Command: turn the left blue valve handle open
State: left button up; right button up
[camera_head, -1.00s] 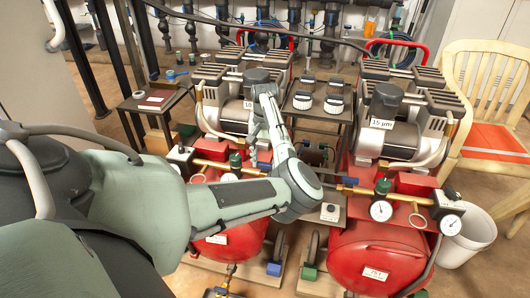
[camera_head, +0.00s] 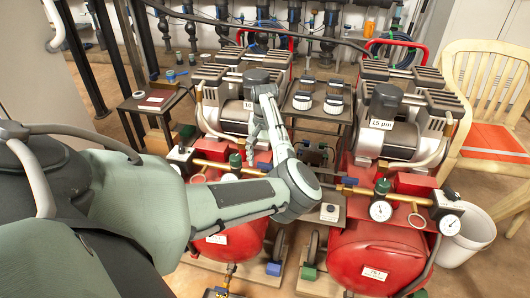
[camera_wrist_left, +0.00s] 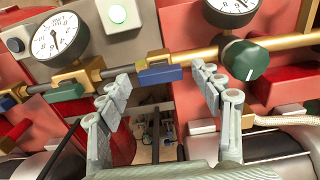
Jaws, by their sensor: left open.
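The left blue valve handle (camera_head: 264,166) sits on the brass pipe line of the left compressor, close to my left gripper (camera_head: 251,155). In the left wrist view the blue handle (camera_wrist_left: 160,75) lies roughly along the pipe, below a brass valve body. My left gripper (camera_wrist_left: 161,84) is open, with one finger at each side of the handle. I see no clear contact between fingers and handle. In the head view my arm hides part of the pipe and the fingertips are small. My right gripper is not in view.
A green handle (camera_wrist_left: 65,93) and a green knob (camera_wrist_left: 245,60) are on the same pipe, left and right of the fingers. A pressure gauge (camera_wrist_left: 60,38) stands above. Red tanks (camera_head: 370,255) stand below.

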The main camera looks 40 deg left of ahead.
aim_at(265, 164)
pick_arm(q)
jog(key=shift+r, duration=0.1)
notch_tip(265, 164, up, 12)
dwell(0.4)
notch_tip(265, 164, down, 12)
jog(key=shift+f, duration=0.2)
jog(key=shift+r, duration=0.1)
dwell(0.6)
